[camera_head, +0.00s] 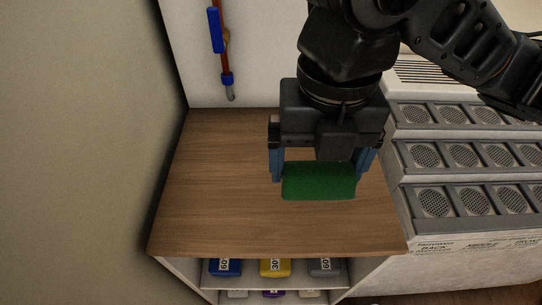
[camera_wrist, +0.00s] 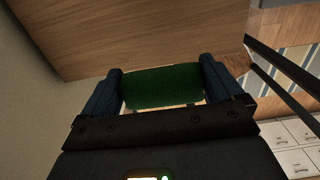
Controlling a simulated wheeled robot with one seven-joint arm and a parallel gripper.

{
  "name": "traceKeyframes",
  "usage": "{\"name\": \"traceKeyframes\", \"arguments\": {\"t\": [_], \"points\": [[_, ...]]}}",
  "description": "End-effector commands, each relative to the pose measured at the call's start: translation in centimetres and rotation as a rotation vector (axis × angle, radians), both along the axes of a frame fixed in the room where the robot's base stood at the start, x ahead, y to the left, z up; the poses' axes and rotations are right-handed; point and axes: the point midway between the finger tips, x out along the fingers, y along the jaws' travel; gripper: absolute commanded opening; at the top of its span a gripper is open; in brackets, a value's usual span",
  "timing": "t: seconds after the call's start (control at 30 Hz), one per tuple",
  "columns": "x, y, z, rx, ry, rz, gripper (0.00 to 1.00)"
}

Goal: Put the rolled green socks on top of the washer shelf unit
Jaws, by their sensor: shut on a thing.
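The rolled green socks (camera_head: 318,181) are between the two blue fingers of my gripper (camera_head: 320,172), which is shut on them. In the head view they appear over the right part of the wooden top of the washer shelf unit (camera_head: 225,190). I cannot tell whether they touch the top or hang a little above it. In the wrist view the green socks (camera_wrist: 162,87) fill the gap between the fingers, and the wooden top (camera_wrist: 150,40) spreads beyond them. Most of the top's surface is bare.
Below the top, shelves hold blue, yellow and grey labelled bins (camera_head: 275,267). A grey rack with round mesh panels (camera_head: 465,157) stands close at the right. A wall (camera_head: 80,150) is at the left. A red and blue tool (camera_head: 222,50) hangs behind.

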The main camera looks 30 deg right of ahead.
Motion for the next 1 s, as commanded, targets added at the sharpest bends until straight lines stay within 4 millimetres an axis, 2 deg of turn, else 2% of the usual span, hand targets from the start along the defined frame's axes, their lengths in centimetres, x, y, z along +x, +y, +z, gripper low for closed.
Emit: {"name": "traceKeyframes", "arguments": {"t": [0.03, 0.17, 0.4, 0.6, 0.83, 1.0], "points": [[0.5, -0.1, -1.2, -0.001, -0.002, 0.0, 0.65], [2.1, -0.2, -1.5, 0.003, 0.003, -0.005, 0.65], [7.0, -0.8, -4.4, 0.004, 0.004, -0.005, 0.65], [9.8, -1.2, -5.9, 0.001, 0.002, -0.002, 0.65], [10.4, -1.3, -7.0, 0.002, 0.002, -0.001, 0.65], [10.4, -1.3, -9.4, 0.002, 0.002, -0.001, 0.65]]}}
